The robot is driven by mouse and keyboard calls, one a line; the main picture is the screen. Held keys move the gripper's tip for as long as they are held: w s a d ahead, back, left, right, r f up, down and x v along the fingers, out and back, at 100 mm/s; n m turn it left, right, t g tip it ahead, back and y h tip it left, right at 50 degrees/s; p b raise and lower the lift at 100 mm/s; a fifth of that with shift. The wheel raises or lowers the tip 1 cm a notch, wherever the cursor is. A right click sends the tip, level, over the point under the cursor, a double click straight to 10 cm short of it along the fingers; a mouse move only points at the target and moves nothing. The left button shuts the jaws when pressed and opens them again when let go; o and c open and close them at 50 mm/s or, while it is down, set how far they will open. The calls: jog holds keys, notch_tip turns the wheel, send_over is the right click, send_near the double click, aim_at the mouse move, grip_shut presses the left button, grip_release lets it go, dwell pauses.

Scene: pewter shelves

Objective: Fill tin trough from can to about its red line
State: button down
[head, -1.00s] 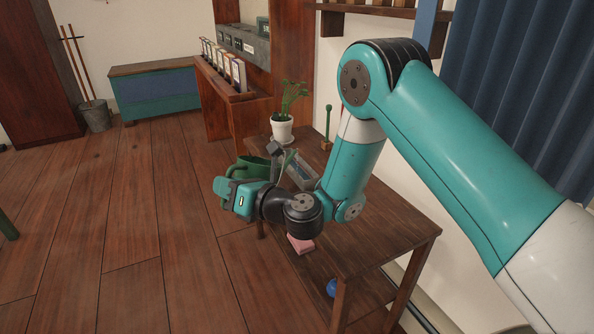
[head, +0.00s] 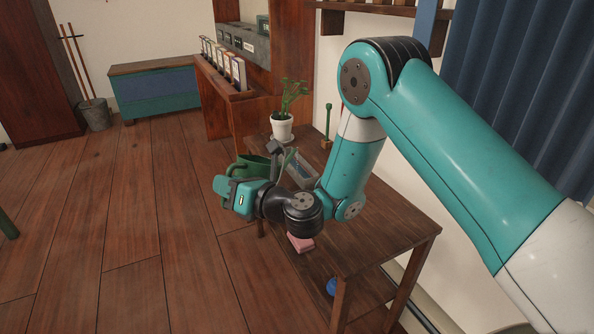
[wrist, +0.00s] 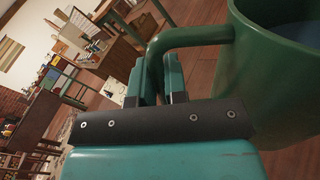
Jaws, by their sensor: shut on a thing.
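The green can (head: 252,166) is held up at the left edge of the wooden table. My gripper (wrist: 158,88) is shut on the can's handle (wrist: 190,36) in the wrist view; the can's body (wrist: 270,75) fills the right side there, with bluish water (wrist: 285,40) inside. The grey tin trough (head: 303,174) sits on the table just right of the can, partly hidden behind my arm. Its red line and water level cannot be made out. Whether water is running from the can cannot be told.
A potted plant (head: 282,126) in a white pot stands at the table's back. A green post on a wooden base (head: 327,128) is beside it. A pink block (head: 300,243) lies near the table's left edge. A blue ball (head: 331,287) is on the lower shelf.

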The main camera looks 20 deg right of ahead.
jog(key=shift+w+d+r+m+p, duration=0.15)
jog(key=shift+r+m+p, duration=0.1)
jog(key=shift+r+p, duration=0.65)
jog(key=shift+w+d+r+m+p, duration=0.1)
jog(key=shift+r+m+p, duration=0.3)
jog(key=shift+p, duration=0.8)
dwell(1.7)
dwell(1.0)
notch_tip(320, 180, down, 16)
jog(key=n+b, duration=0.7)
jog(key=b, duration=1.1)
jog(key=shift+s+f, duration=0.25)
jog(key=shift+a, duration=0.1)
notch_tip(320, 180, up, 5)
jog(key=p, duration=0.5)
jog(key=shift+w+r, duration=0.15)
